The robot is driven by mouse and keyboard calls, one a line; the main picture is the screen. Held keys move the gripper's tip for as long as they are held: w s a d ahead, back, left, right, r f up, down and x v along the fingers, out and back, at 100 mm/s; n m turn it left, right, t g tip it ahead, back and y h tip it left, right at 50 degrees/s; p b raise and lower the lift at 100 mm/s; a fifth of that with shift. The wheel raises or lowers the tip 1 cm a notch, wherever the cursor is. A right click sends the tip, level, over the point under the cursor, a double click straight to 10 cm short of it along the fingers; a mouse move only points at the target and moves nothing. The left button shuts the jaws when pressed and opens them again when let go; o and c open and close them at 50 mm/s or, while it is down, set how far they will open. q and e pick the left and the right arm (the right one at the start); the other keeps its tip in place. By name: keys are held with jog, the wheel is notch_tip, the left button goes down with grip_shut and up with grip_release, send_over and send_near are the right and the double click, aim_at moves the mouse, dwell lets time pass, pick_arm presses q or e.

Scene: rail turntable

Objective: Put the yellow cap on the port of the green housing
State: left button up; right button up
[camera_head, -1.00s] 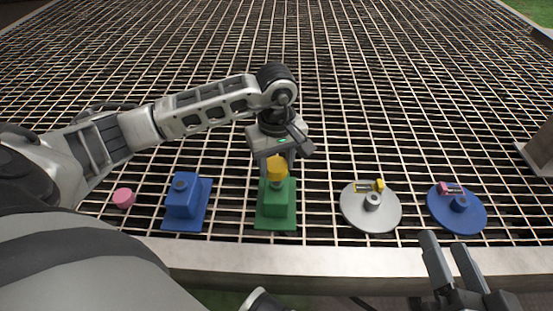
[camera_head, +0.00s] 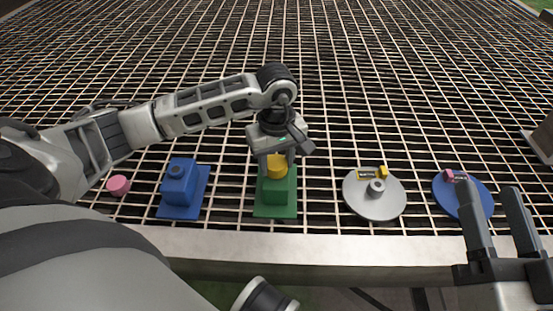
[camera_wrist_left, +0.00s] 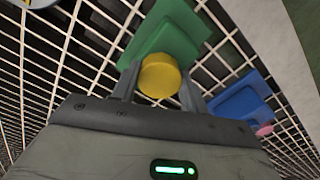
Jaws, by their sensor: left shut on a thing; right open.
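The yellow cap (camera_head: 277,166) is between the fingers of my left gripper (camera_head: 278,160), which is shut on it. The cap is at the top of the green housing (camera_head: 276,205), which stands on its green base plate. The cap hides the port, so I cannot tell whether it is seated or just above it. In the left wrist view the yellow cap (camera_wrist_left: 159,76) shows between both fingertips, with the green housing (camera_wrist_left: 172,30) behind it. My right gripper (camera_head: 497,215) is open and empty at the lower right, in front of the blue disc.
A blue housing (camera_head: 181,187) and a pink cap (camera_head: 118,185) lie to the left. A grey disc (camera_head: 360,205) and a blue disc (camera_head: 451,196), each with small parts on it, lie to the right. All sit on a metal grating with a front rail (camera_head: 330,249).

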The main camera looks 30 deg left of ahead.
pick_arm(q)
jog(key=shift+f, duration=0.2)
pick_arm(e)
jog(key=shift+f, duration=0.25)
dwell(0.4)
pick_arm(q)
jog(key=o, duration=0.9)
jog(key=shift+o, duration=0.2)
pick_arm(e)
jog(key=shift+r, duration=0.1)
pick_arm(q)
jog(key=shift+r, duration=0.35)
notch_tip(320, 180, up, 8)
jog(key=p, duration=0.3)
jog(key=shift+r, duration=0.2)
notch_tip(320, 180, up, 7)
jog(key=p, duration=0.2)
pick_arm(e)
jog(key=shift+s+a+f+m+g+h, duration=0.1)
jog(key=shift+s+f+m+g+h, duration=0.25)
jog(key=shift+f+g, duration=0.4)
jog(key=shift+s+f+m+g+h, duration=0.3)
jog(key=shift+s+f+g+h, duration=0.15)
jog(key=shift+f, duration=0.5)
jog(key=shift+s+a+f+m+g+h, duration=0.1)
jog(key=shift+s+f+m+g+h, duration=0.25)
jog(key=shift+f+g, duration=0.45)
